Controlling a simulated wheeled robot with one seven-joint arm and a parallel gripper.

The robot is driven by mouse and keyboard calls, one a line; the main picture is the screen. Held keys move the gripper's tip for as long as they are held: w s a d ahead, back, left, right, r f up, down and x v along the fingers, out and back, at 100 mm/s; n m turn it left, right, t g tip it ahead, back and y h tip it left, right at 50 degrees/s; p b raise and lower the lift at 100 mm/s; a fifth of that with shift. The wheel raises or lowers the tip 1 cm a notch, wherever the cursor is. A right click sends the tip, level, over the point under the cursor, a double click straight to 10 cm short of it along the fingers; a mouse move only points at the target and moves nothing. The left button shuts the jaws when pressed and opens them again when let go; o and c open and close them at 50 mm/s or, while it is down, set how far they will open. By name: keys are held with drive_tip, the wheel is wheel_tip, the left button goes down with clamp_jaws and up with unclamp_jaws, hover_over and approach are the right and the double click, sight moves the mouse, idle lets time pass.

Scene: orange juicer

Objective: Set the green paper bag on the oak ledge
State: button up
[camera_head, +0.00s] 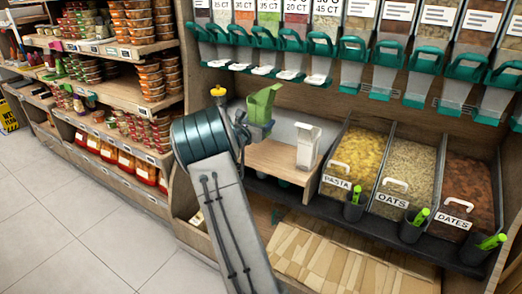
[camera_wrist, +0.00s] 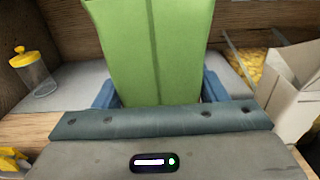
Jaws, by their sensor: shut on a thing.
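The green paper bag (camera_head: 263,104) stands upright in my gripper (camera_head: 258,130), behind the end of my arm in the head view. In the wrist view the bag (camera_wrist: 150,50) fills the top middle, and the blue fingers of my gripper (camera_wrist: 160,93) press it from both sides. Its lower end is hidden behind the gripper body. The oak ledge (camera_head: 272,162) is a light wooden shelf just below and in front of the gripper in the head view. I cannot tell whether the bag touches any surface.
A white carton (camera_head: 307,147) stands on the ledge's right side. A clear jar with a yellow lid (camera_wrist: 36,74) stands on the grey surface left of the bag. The pasta bin (camera_head: 357,160) is to the right. Teal-handled dispensers (camera_head: 321,45) hang above.

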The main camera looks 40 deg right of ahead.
wheel_tip(320, 180, down, 9)
drive_tip(key=shift+a+f+b, duration=0.1)
drive_tip(key=shift+f+b, duration=0.05)
drive_tip(key=shift+b, duration=0.6)
drive_tip(key=shift+f, duration=0.1)
drive_tip(key=o, duration=1.1)
